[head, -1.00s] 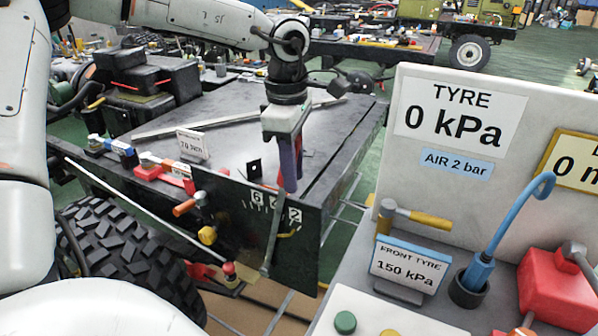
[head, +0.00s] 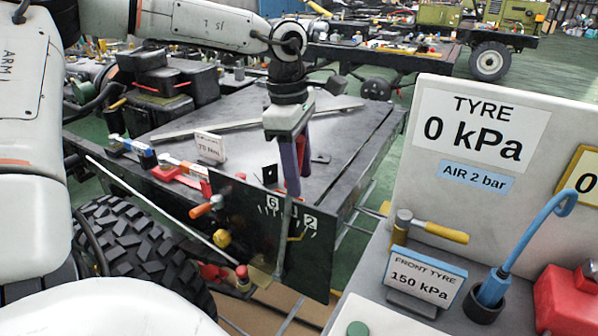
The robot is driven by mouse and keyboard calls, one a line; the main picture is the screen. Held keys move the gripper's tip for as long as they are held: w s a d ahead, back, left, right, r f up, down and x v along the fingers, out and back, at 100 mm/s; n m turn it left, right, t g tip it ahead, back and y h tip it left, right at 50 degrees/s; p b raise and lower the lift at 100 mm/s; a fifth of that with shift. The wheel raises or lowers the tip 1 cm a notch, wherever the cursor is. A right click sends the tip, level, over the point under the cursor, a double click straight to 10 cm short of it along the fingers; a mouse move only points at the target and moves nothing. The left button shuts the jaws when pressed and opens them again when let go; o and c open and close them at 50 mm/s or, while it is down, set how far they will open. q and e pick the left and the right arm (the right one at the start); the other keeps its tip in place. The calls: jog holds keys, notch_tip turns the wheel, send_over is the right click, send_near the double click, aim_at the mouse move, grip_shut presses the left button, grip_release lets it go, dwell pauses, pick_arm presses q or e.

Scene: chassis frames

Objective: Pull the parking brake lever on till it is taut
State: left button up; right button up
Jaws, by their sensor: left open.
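The parking brake lever (head: 283,243) is a thin grey bar standing nearly upright in front of a dark plate (head: 318,270) at the corner of the black chassis. Its upper part crosses the plate's number scale (head: 311,222); the 6 and 2 are readable, and the middle number is mostly covered. My left gripper (head: 294,188) points down over the lever's top end, with its purple fingers apart. The lever's top is hidden behind or between the fingers; I cannot tell whether they touch it. My right gripper is not in view.
An orange-tipped handle (head: 206,207), a yellow knob (head: 222,239) and a red knob (head: 242,272) sit left of the plate. A tyre (head: 140,250) is at lower left. A grey bench (head: 375,300) with a hammer (head: 435,230) and gauge board (head: 480,190) stands at right.

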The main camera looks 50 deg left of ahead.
pick_arm(q)
jog(key=r, duration=1)
jog(key=shift+s+a, duration=0.35)
jog(key=shift+a, duration=0.05)
